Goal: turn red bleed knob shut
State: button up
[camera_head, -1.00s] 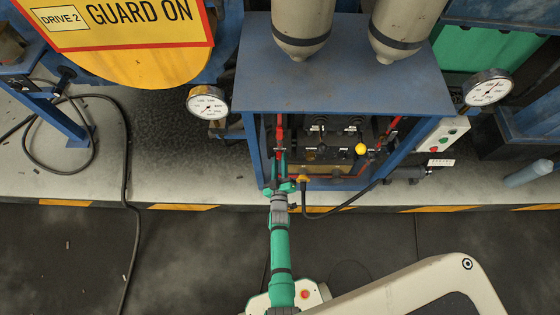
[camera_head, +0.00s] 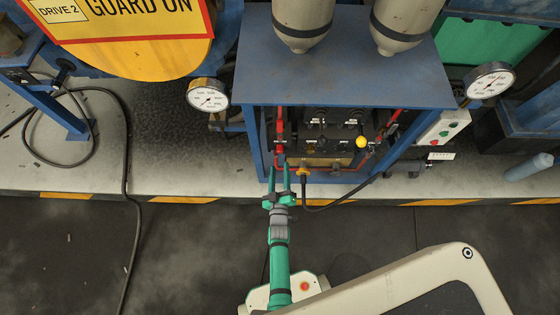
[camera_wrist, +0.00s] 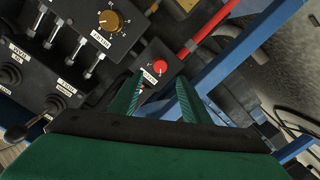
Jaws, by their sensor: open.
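The red knob (camera_wrist: 159,67) is a small round cap on a dark block with a white label in the wrist view. In the head view a small red spot (camera_head: 279,149) at the foot of the red pipe is likely the same knob, too small to be sure. My gripper (camera_head: 279,167) is open and empty, with its two green fingers spread at the front of the blue frame. In the wrist view the knob shows just beyond the gap between my fingertips (camera_wrist: 160,76), apart from both fingers.
A black panel with a brass dial (camera_wrist: 111,20) and several switches lies left of the knob in the wrist view. A red pipe (camera_wrist: 208,30) and blue frame post (camera_wrist: 235,62) stand right. A yellow knob (camera_head: 361,142) and black hose (camera_head: 335,207) are right of my gripper.

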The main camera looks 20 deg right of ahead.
jog(key=shift+v, duration=1.35)
jog(key=s+a+r+m+y, duration=0.1)
jog(key=s+a+r+y, duration=0.1)
jog(key=s+a+r, duration=0.5)
jog(key=s+a+r+m+y, duration=0.1)
jog(key=s+a+r, duration=0.25)
jog(key=s, duration=0.55)
jog(key=s+a+r+y, duration=0.1)
jog(key=s+r, duration=0.2)
jog(key=r, duration=0.3)
jog(key=s+r+y, duration=0.1)
jog(key=s+r, duration=0.2)
jog(key=r, duration=0.3)
jog(key=s+a+r+m, duration=0.1)
jog(key=s+r, duration=0.2)
jog(key=r, duration=0.3)
jog(key=shift+s+a+r+g+y, duration=0.3)
jog(key=shift+r+y, duration=0.1)
jog(key=c, duration=0.3)
